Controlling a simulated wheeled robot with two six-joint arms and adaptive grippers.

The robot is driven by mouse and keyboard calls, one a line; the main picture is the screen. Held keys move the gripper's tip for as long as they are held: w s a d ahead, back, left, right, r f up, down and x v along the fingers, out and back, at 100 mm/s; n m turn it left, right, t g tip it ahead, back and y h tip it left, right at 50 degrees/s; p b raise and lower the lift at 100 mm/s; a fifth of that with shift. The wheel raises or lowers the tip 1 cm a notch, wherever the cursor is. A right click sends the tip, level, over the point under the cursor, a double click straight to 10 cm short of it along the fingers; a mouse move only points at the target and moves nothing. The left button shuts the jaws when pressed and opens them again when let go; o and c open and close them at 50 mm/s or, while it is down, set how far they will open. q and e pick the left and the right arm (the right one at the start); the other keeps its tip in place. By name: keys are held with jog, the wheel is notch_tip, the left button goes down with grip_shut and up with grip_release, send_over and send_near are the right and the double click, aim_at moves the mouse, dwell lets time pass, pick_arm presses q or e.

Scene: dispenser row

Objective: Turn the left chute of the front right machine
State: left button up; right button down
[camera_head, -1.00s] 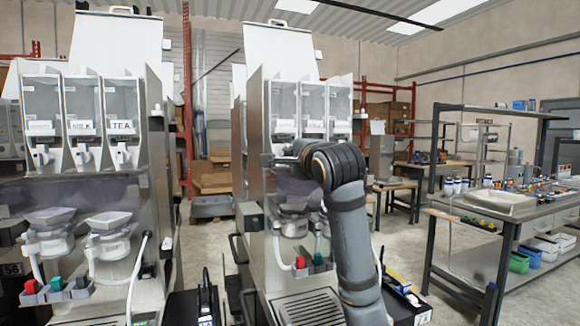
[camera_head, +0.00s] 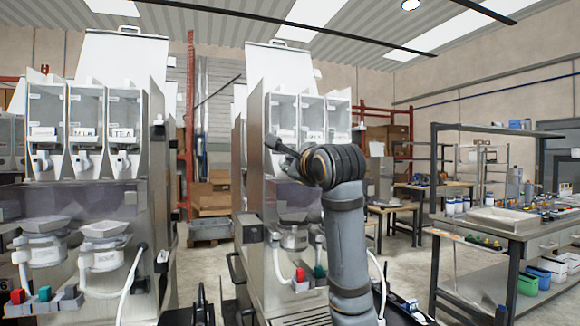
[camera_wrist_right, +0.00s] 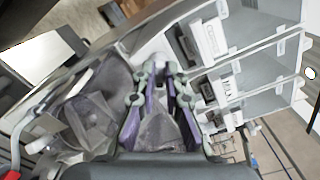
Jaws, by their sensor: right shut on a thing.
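The front right machine (camera_head: 256,200) is a steel dispenser with a row of clear canisters (camera_head: 311,112) high on its front. My right gripper (camera_head: 274,142) is at the left canister's outlet, its fingers pointing up and left, and covers the left chute in the head view. In the right wrist view my right gripper (camera_wrist_right: 160,72) has its two fingers closed in around the small pale left chute (camera_wrist_right: 161,58), below the left canister's label (camera_wrist_right: 213,38). The fingers hide part of the chute. My left gripper is not in view.
A similar machine (camera_head: 95,220) stands at the left, with a gap between the two. Mixing bowls (camera_head: 293,238) and red and green taps sit below my right gripper. A workbench (camera_head: 510,222) stands at the right, with open floor before it.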

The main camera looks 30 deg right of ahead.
jog(key=c, duration=1.4)
grip_release()
jog(key=v, duration=1.2)
jog(key=shift+f, duration=0.1)
